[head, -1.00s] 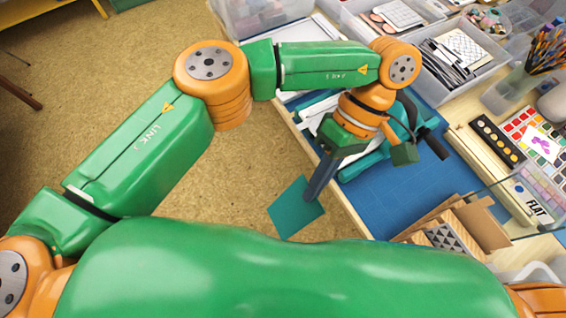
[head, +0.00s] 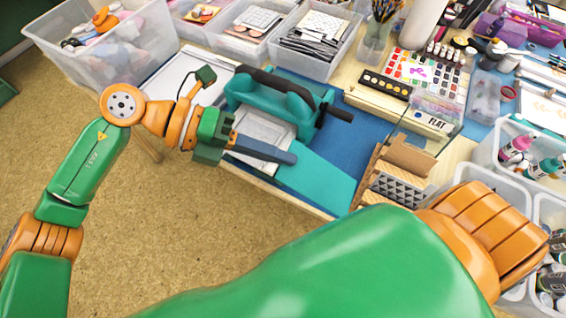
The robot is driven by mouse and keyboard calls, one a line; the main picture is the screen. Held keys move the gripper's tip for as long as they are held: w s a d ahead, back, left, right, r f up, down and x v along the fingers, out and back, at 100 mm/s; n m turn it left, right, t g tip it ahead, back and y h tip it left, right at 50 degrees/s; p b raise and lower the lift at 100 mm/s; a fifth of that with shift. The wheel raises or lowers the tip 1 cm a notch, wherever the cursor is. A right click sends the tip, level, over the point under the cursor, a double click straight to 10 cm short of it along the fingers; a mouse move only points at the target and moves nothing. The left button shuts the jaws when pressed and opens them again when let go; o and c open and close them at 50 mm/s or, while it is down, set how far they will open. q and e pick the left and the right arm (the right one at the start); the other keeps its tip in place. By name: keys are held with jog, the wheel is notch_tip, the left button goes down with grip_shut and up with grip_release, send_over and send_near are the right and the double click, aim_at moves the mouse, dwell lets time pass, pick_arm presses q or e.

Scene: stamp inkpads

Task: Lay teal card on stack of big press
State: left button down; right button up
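The teal card (head: 318,181) is a flat sheet at the tips of my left gripper (head: 290,157), whose fingers look shut on its edge. The card appears over the blue mat at the table's front edge, to the right of the fingers; its height above the mat is hard to tell. The big press (head: 268,98) is a teal machine with a dark handle, standing just behind the gripper. A pale grey-white stack or plate (head: 262,128) lies in the press, partly hidden by my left gripper. My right gripper is not in view.
A cardboard holder with a patterned block (head: 394,190) stands right of the card. Clear bins (head: 312,60) line the back. Blue mat (head: 357,128) is bare between the press and the boxes.

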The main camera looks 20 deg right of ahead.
pick_arm(q)
jog(key=w+a+f+n+t, duration=0.3)
jog(key=a+f+n+t, duration=0.5)
jog(key=n+t, duration=0.1)
jog(key=w+a+f+n+t, duration=0.3)
jog(key=a+f+n+t, duration=0.5)
jog(key=t, duration=0.3)
jog(key=shift+w+a+f+n+h+b, duration=0.4)
jog(key=shift+a+n+b, duration=0.1)
jog(key=shift+a, duration=0.15)
jog(key=shift+s+a, duration=0.1)
jog(key=shift+s, duration=0.05)
jog(key=w+d+f+b, duration=0.2)
jog(key=w+d, duration=0.4)
jog(key=d, duration=0.2)
jog(key=shift+s, duration=0.1)
